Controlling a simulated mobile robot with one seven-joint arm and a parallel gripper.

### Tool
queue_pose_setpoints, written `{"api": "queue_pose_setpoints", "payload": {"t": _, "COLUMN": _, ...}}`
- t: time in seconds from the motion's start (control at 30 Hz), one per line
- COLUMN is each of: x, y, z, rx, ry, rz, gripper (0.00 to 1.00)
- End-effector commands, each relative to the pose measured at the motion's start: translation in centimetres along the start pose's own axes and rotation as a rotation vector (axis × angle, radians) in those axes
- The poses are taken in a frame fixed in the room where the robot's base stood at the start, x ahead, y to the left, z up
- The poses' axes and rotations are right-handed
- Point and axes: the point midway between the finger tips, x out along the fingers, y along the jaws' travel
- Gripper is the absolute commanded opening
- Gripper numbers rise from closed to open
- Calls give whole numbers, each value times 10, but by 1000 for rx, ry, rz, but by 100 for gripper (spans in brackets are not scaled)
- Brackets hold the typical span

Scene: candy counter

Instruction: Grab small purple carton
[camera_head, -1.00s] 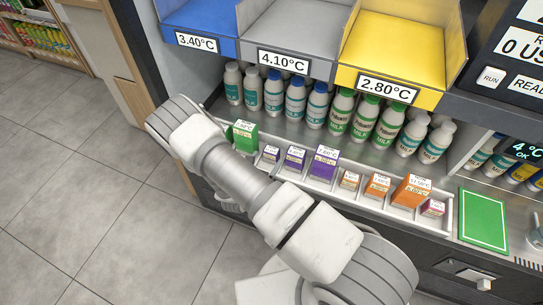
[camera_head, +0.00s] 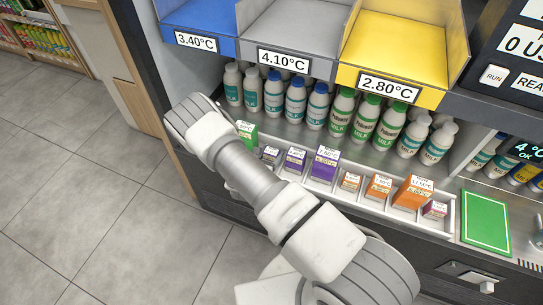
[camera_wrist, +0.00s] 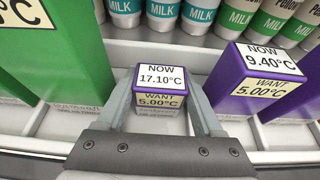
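The small purple carton (camera_wrist: 160,87) stands upright in the middle of the wrist view, labelled NOW 17.10°C and WANT 5.00°C. In the head view it is the small carton (camera_head: 270,155) just right of the green one, partly hidden by my arm. My gripper (camera_wrist: 163,88) is open, with one finger on each side of the small carton. Whether either finger touches it I cannot tell. In the head view my gripper is mostly hidden behind my arm.
A larger green carton (camera_wrist: 50,55) stands close on the left and a bigger purple carton (camera_wrist: 258,78) on the right. More purple, orange and pink cartons share the white tray (camera_head: 448,212). Milk bottles (camera_head: 345,105) stand behind. A green mat (camera_head: 486,220) lies right.

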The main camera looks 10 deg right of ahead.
Motion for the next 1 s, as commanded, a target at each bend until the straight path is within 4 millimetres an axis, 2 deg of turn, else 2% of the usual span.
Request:
{"api": "queue_pose_setpoints", "payload": {"t": 0.03, "x": 0, "y": 0, "z": 0, "rx": 0, "ry": 0, "rz": 0, "gripper": 48}}
{"api": "queue_pose_setpoints", "payload": {"t": 0.27, "x": 0, "y": 0, "z": 0, "rx": 0, "ry": 0, "rz": 0, "gripper": 6}}
{"api": "queue_pose_setpoints", "payload": {"t": 0.53, "x": 0, "y": 0, "z": 2, "rx": 1, "ry": -1, "rz": 0, "gripper": 5}}
{"api": "queue_pose_setpoints", "payload": {"t": 0.67, "x": -3, "y": 1, "z": 9, "rx": 2, "ry": -2, "rz": 1, "gripper": 5}}
{"api": "queue_pose_setpoints", "payload": {"t": 0.87, "x": -14, "y": 0, "z": 36, "rx": 2, "ry": -3, "rz": 0, "gripper": 5}}
{"api": "queue_pose_setpoints", "payload": {"t": 1.0, "x": -27, "y": 0, "z": 67, "rx": 4, "ry": -3, "rz": 0, "gripper": 5}}
